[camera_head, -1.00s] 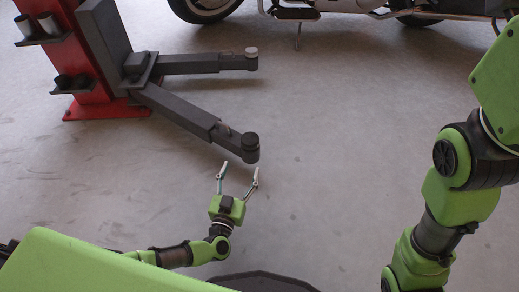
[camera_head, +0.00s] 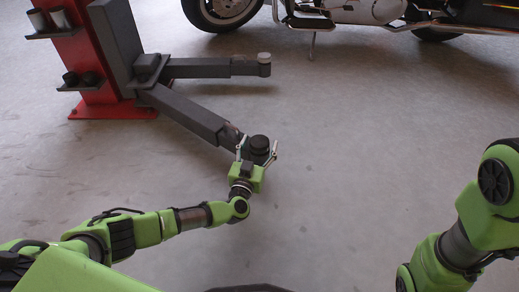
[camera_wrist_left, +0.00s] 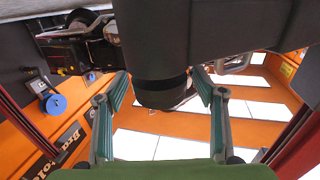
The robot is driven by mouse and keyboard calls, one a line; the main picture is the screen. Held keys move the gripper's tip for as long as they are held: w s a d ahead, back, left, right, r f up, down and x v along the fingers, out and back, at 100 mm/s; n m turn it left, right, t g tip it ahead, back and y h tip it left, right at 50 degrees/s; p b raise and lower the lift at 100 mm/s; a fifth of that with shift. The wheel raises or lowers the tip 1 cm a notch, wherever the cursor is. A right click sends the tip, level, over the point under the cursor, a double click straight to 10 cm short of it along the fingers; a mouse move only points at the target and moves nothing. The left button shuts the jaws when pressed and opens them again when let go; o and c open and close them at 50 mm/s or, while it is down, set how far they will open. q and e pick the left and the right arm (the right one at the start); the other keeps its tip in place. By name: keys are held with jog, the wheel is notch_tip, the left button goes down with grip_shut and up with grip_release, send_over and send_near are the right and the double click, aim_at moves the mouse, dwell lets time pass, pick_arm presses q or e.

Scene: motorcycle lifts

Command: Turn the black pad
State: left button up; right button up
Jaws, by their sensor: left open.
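The black pad (camera_head: 259,142) sits on the end of the nearer grey lift arm (camera_head: 185,112). My left gripper (camera_head: 257,150) is at that arm end, with its two fingers spread on either side of the pad. In the left wrist view the black pad (camera_wrist_left: 162,97) shows as a dark round piece below a wide dark cylinder, between the open fingers of my left gripper (camera_wrist_left: 161,84). A gap shows on both sides, so the fingers do not look closed on it. My right gripper is out of view; only part of my right arm shows.
A red lift post (camera_head: 80,75) with small shelves of cups stands at the left. A second lift arm (camera_head: 205,68) with a pale-topped pad (camera_head: 264,58) reaches right behind the first. A motorcycle (camera_head: 355,14) stands at the back. The middle floor is clear.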

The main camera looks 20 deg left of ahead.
pick_arm(q)
jog(key=shift+w, duration=0.25)
